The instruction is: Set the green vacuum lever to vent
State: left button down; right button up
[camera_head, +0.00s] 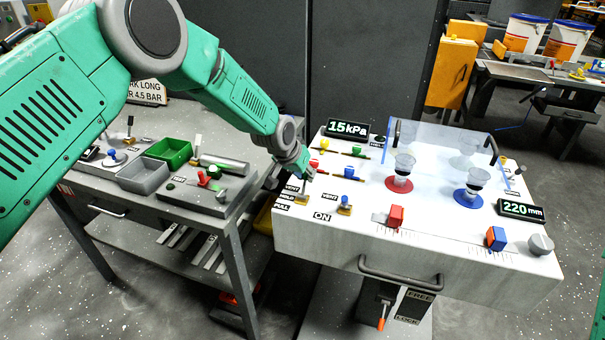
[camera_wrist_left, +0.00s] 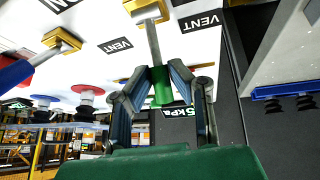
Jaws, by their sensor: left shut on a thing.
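The green vacuum lever shows in the left wrist view as a metal stem with a green tip (camera_wrist_left: 161,88), rising from a yellow-edged base (camera_wrist_left: 147,12). My left gripper (camera_wrist_left: 160,84) is shut on the green tip, with one finger on each side. In the head view my left gripper (camera_head: 304,172) is at the left edge of the white bench, beside the VENT, HOLD and PULL labels (camera_head: 287,197); there it hides most of the lever. Which label the lever points to cannot be told. My right gripper is not in view.
The white bench (camera_head: 440,245) carries a 15 kPa display (camera_head: 347,128), a clear guard (camera_head: 445,140), suction cups on a red disc (camera_head: 399,184) and a blue disc (camera_head: 468,198), and a second small lever (camera_head: 345,205) near ON. A grey table (camera_head: 120,215) with bins stands left.

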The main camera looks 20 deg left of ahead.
pick_arm(q)
jog(key=shift+w+d+g, duration=0.25)
jog(key=shift+w+g, duration=0.05)
jog(key=shift+w, duration=0.2)
jog(key=shift+w+f, duration=0.2)
jog(key=shift+w, duration=0.05)
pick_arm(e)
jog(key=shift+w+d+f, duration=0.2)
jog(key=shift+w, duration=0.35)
pick_arm(q)
jog(key=c, duration=1.5)
grip_release()
jog(key=shift+s+a, duration=0.1)
jog(key=shift+s, duration=0.05)
jog(key=v, duration=1.2)
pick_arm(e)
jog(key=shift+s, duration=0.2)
